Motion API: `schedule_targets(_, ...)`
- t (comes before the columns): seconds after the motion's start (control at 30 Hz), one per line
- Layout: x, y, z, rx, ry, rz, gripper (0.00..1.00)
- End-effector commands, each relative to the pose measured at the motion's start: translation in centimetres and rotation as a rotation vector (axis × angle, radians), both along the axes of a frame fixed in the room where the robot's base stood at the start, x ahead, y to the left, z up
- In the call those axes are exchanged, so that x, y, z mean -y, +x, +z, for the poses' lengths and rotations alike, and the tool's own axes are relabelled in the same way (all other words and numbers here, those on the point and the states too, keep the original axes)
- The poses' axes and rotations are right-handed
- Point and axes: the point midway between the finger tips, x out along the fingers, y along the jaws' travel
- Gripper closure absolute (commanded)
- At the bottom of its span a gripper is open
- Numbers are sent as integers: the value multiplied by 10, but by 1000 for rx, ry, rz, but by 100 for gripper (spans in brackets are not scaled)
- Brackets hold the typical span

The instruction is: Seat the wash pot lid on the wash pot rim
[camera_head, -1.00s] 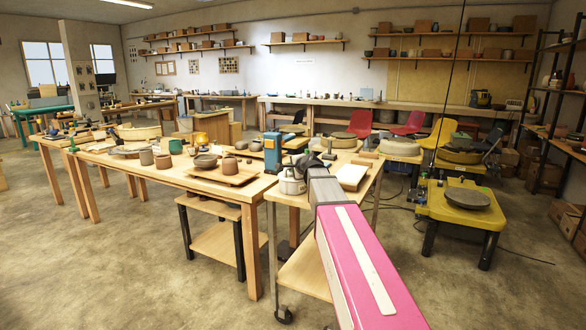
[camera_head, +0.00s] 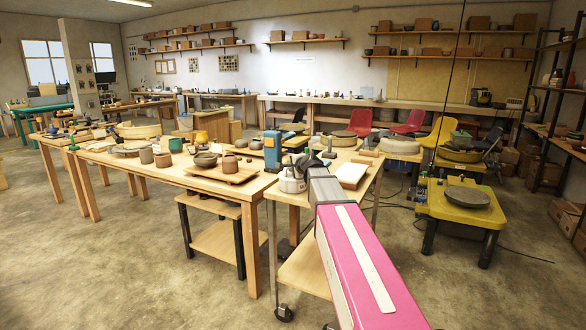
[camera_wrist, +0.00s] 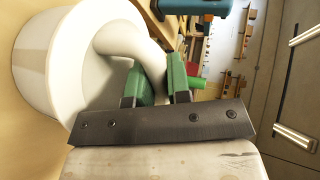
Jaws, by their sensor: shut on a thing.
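The white wash pot (camera_head: 291,186) stands on the near cart, just left of the end of my arm. In the wrist view its pale round wall (camera_wrist: 32,62) fills the left side. A white lid (camera_wrist: 84,45) with a thick curved handle (camera_wrist: 128,42) lies against the pot's round opening. My gripper (camera_wrist: 163,78) has green fingertips shut on the lid handle. The gripper hides part of the lid and rim, so I cannot tell whether the lid is fully seated. In the head view my dark gripper (camera_head: 303,167) is small at the pot's top.
The cart (camera_head: 308,270) also holds a pale slab (camera_head: 352,175) to the right of my arm. A long wooden table (camera_head: 215,190) with a tray of pots stands at left. A blue device (camera_head: 272,151) is behind the pot. A yellow wheel (camera_head: 462,205) stands at right.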

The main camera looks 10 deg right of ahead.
Motion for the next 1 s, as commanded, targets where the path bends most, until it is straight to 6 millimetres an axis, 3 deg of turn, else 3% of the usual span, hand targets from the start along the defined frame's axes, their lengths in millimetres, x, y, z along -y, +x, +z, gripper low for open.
schedule_targets(0.03,0,0,-1,-2,-1,1,100)
schedule_targets(0.07,0,0,-1,-2,-1,1,73)
schedule_targets(0.1,0,0,-1,-2,-1,1,65)
schedule_targets(1.0,3,-10,3,-1,0,0,65)
